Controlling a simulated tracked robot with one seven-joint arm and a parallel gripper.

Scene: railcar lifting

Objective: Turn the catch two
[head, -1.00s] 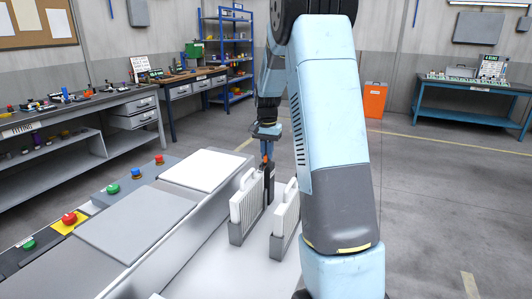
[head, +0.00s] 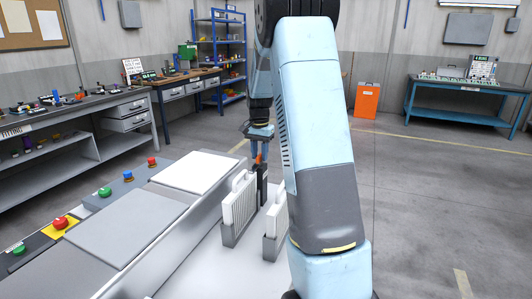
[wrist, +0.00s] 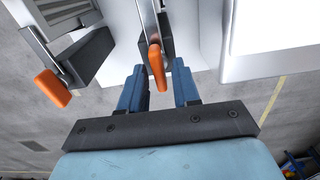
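My gripper (wrist: 158,72) is open, with its two blue fingers apart. An orange catch handle (wrist: 156,66) lies between the fingertips in the wrist view, with a narrow gap on each side. A second orange catch handle (wrist: 52,88) sits to the left, outside the fingers. I cannot tell which of them is numbered two. In the head view my gripper (head: 261,149) points down over an orange handle (head: 258,158) at the top of a dark post (head: 262,184), beside white panels. My arm hides part of that area.
White panels (head: 240,206) stand upright in grey holders on the white surface. A console with red, green and blue buttons (head: 128,177) lies to the left. Benches (head: 466,102) and an orange bin (head: 367,100) stand further back. Open floor lies to the right.

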